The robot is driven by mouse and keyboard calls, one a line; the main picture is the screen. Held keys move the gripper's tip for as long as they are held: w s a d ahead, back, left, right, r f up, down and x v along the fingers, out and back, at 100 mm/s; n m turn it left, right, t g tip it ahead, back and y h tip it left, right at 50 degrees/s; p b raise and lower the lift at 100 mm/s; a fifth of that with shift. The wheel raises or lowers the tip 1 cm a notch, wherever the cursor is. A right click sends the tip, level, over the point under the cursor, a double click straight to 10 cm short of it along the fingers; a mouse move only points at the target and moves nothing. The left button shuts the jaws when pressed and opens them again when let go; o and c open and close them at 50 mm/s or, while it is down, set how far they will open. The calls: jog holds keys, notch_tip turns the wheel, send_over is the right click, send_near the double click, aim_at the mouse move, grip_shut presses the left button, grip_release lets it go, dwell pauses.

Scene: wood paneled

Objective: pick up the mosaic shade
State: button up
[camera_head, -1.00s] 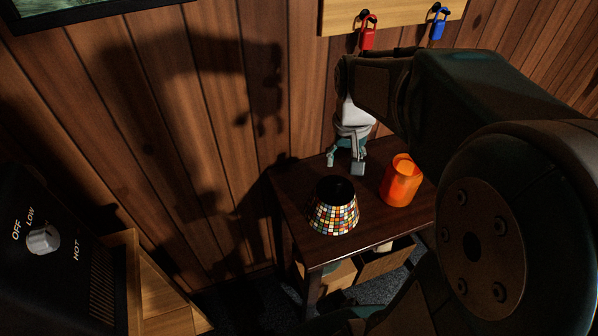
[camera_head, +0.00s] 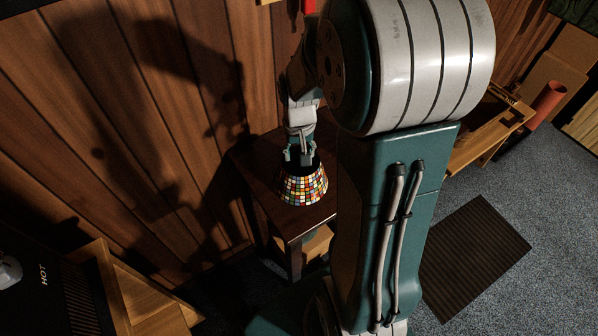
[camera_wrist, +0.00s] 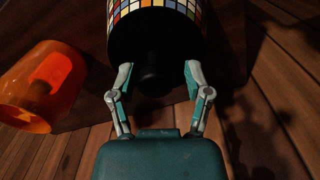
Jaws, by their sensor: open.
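The mosaic shade (camera_head: 302,186) is a cone of multicoloured tiles with a dark top opening, upright on the dark wooden table (camera_head: 262,196). My gripper (camera_head: 301,158) is just behind and above its top in the head view. In the wrist view the shade (camera_wrist: 157,8) is at the top centre, its black top part (camera_wrist: 153,72) facing me. My gripper (camera_wrist: 156,82) is open there, with one finger on each side of the black part. I cannot tell whether the fingers touch it.
An orange cup (camera_wrist: 42,86) lies left of the gripper in the wrist view; my arm hides it in the head view. The wood-panelled wall (camera_head: 130,120) stands close behind the table. A dark mat (camera_head: 474,258) is on the floor at right.

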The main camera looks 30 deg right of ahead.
jog(key=shift+d+f, duration=0.25)
jog(key=shift+f, duration=0.2)
jog(key=shift+c, duration=0.4)
grip_shut()
jog(key=shift+a, duration=0.1)
jog(key=shift+r, duration=0.1)
